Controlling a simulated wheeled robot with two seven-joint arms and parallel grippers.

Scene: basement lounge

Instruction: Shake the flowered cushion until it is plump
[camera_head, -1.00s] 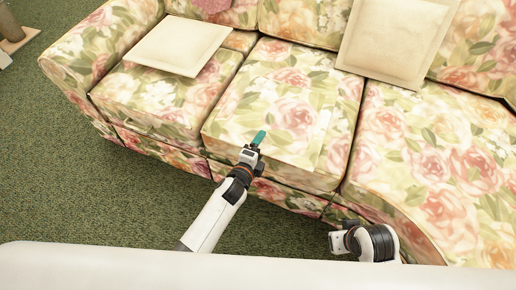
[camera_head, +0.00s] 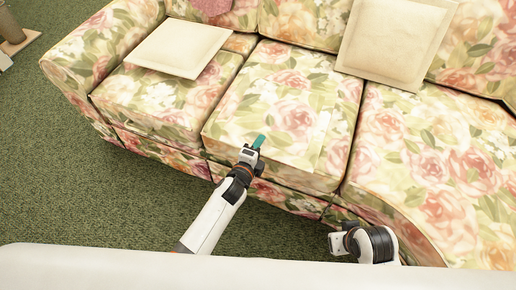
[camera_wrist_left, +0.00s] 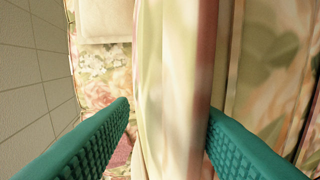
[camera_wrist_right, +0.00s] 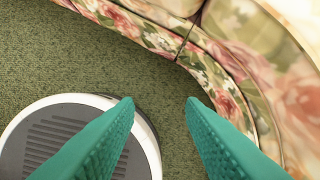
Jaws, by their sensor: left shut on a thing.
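The flowered cushion (camera_head: 293,112) lies on the middle seat of a sofa with the same flower print, so its outline is hard to tell from the seat. My left gripper (camera_head: 261,141) is at the cushion's front edge. In the left wrist view the cushion's edge (camera_wrist_left: 172,95) stands between the two teal fingers of my left gripper (camera_wrist_left: 168,112), which are shut on it. In the right wrist view my right gripper (camera_wrist_right: 160,103) is open and empty above the green carpet, in front of the sofa; its fingers are not seen in the head view.
The flowered sofa (camera_head: 440,150) runs across the view. A cream cushion (camera_head: 180,47) lies on its left seat, and another cream cushion (camera_head: 392,42) leans on the backrest.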

